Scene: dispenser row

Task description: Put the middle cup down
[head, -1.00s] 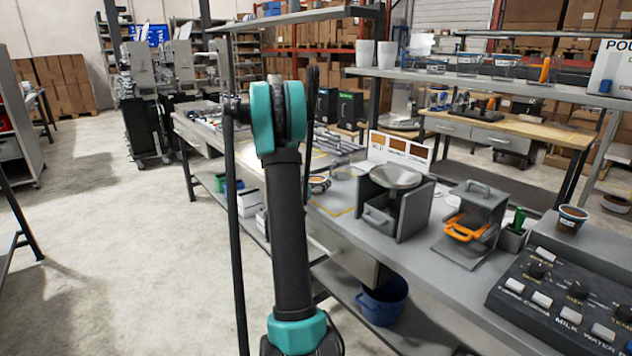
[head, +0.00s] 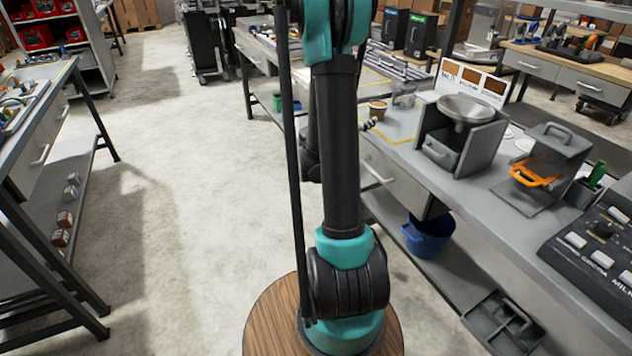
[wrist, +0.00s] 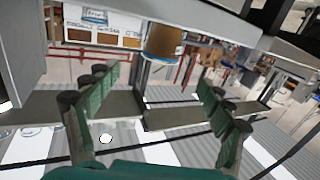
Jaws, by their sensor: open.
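A small brown cup (head: 377,109) with a pale rim stands on the grey bench, just right of my arm in the head view. It also shows in the wrist view (wrist: 163,40), which looks upside down, with the cup at the top centre against the bench. My gripper (wrist: 158,82) is open, with its green fingers spread wide. The cup is beyond the fingertips, in line with the gap, and nothing is between the fingers. In the head view my gripper is mostly hidden behind my arm. I cannot tell whether this is the middle cup.
A yellow line (head: 398,138) marks the bench by the cup. A clear container (head: 404,96) stands close to the cup. A grey dispenser with a round bowl (head: 466,109) and an orange-handled unit (head: 535,177) stand to the right. The floor at left is open.

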